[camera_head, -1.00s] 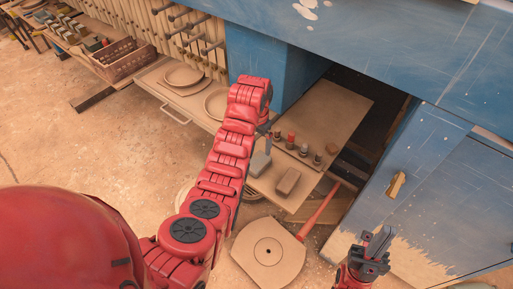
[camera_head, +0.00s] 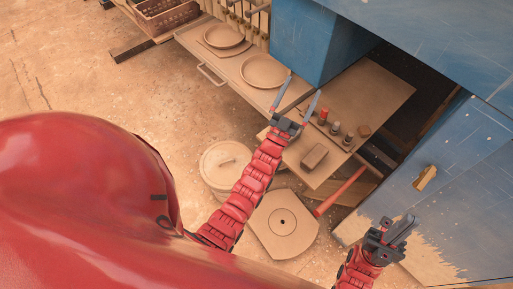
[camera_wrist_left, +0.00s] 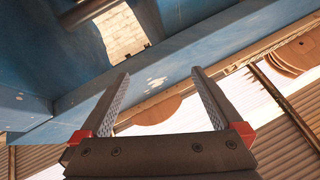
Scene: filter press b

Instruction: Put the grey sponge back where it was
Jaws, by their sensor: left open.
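My left gripper (camera_head: 298,99) is open, with its fingers spread upward over the left edge of the low wooden board (camera_head: 377,93) under the blue bench. In the left wrist view, nothing is between the fingers (camera_wrist_left: 160,88). I cannot make out the grey sponge now; my left gripper and wrist cover part of the board's left edge. A brown-grey block (camera_head: 314,157) lies on the board, right of my left wrist and apart from it. My right gripper (camera_head: 405,226) is at the lower right, empty, with its fingers close together.
Several small bottles (camera_head: 335,128) and a small brown block (camera_head: 364,131) stand on the board. Plates (camera_head: 264,71) lie on a low shelf to the left. A round lidded pot (camera_head: 223,162), a flat disc (camera_head: 282,222) and a red handle (camera_head: 340,192) are below. A blue cabinet (camera_head: 455,175) is right.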

